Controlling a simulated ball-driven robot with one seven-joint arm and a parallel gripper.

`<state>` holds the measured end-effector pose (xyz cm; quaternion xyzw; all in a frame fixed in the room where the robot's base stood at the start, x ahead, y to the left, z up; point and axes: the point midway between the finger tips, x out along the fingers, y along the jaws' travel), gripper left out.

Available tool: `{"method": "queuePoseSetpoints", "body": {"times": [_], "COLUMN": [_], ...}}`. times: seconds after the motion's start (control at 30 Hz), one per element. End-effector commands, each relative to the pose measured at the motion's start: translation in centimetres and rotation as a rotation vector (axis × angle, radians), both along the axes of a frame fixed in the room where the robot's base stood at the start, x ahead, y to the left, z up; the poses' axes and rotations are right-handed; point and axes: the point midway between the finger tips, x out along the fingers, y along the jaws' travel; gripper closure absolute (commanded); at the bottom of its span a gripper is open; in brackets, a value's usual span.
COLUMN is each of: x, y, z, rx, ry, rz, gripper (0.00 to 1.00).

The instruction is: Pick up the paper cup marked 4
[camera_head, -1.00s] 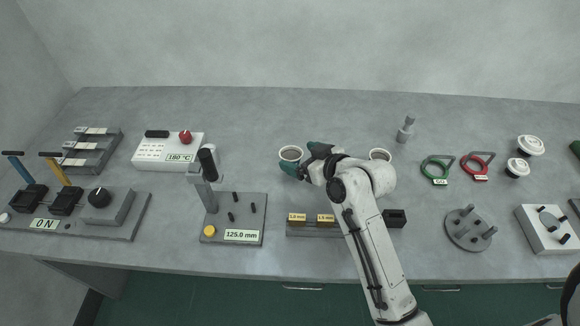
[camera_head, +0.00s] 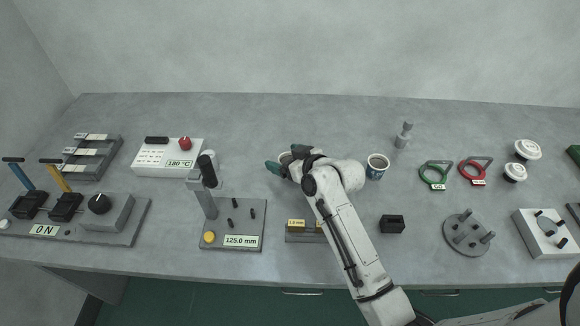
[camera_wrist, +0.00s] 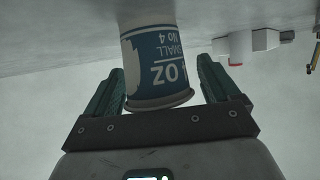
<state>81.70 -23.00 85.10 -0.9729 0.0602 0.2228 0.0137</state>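The paper cup marked 4 (camera_wrist: 160,62) is white with a blue band reading "SMALL No 4" and appears upside down in the wrist view. My gripper (camera_wrist: 163,75) is open, with one green finger on each side of the cup and a gap showing beside it. In the head view the cup (camera_head: 284,156) is mostly hidden behind my gripper (camera_head: 287,161). A second paper cup (camera_head: 377,167), white with a blue band, stands to the right of my arm. Its number is too small to read.
A grey block with a yellow label (camera_head: 297,232) lies in front, partly behind my arm. A press with a "125.0 mm" plate (camera_head: 233,228) stands to the left. A small black box (camera_head: 392,224) is on the right. The bench behind the cups is clear.

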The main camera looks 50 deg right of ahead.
Motion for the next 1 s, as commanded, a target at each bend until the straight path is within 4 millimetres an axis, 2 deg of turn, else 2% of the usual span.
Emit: {"method": "queuePoseSetpoints", "body": {"times": [0.07,0.53,0.83,1.0], "x": [0.0,0.0,0.0,0.1], "y": [0.0,0.0,0.0,0.1], "z": [0.0,0.0,0.2,1.4], "rx": [0.0,0.0,0.0,-0.002], "ry": [0.0,0.0,-0.001,-0.002], "rz": [0.0,0.0,0.0,0.002], "gripper": [0.19,0.64,0.65,0.65]}}
